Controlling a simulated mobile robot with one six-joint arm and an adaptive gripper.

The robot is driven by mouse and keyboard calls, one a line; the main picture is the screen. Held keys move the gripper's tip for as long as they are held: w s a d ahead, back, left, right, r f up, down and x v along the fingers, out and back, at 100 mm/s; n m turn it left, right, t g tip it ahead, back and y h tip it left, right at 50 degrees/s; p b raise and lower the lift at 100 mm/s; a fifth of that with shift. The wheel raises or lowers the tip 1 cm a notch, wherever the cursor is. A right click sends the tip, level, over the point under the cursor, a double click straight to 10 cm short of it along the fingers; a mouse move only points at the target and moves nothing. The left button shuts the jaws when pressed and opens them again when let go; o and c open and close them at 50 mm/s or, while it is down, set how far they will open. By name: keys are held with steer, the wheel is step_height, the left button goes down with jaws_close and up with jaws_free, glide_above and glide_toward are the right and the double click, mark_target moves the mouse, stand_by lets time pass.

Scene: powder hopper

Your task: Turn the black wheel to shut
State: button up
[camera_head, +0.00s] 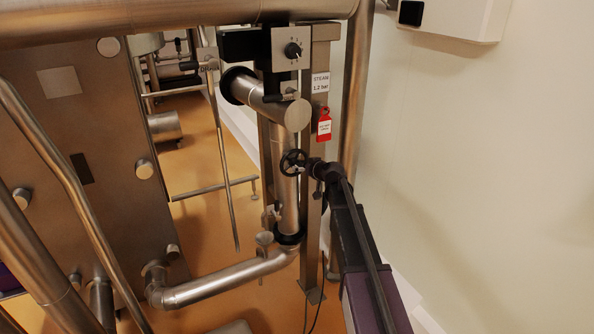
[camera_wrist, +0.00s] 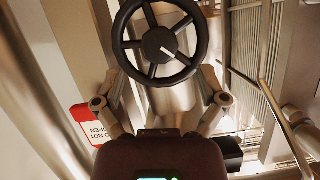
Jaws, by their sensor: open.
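The black wheel (camera_head: 292,162) is a small spoked handwheel on a vertical steel pipe in the head view. In the wrist view the wheel (camera_wrist: 159,44) is large at the top centre, with a pale line running from its hub to the lower right. My gripper (camera_head: 307,168) is just right of the wheel in the head view. In the wrist view my gripper (camera_wrist: 160,80) is open, with one finger on each side of the wheel's lower part. I cannot tell whether the fingers touch the rim.
A red tag (camera_head: 324,126) hangs on the post beside the pipe; it reads "DO NOT OPEN" in the wrist view (camera_wrist: 93,124). A sign (camera_head: 320,82) reads "STEAM 1.2 bar". A control box with a knob (camera_head: 292,50) is above. Free room lies right, before the pale wall.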

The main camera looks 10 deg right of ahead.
mark_target(294, 163)
steer(key=shift+b+x, duration=0.85)
steer(key=shift+x, duration=2.05)
steer(key=c, duration=1.2)
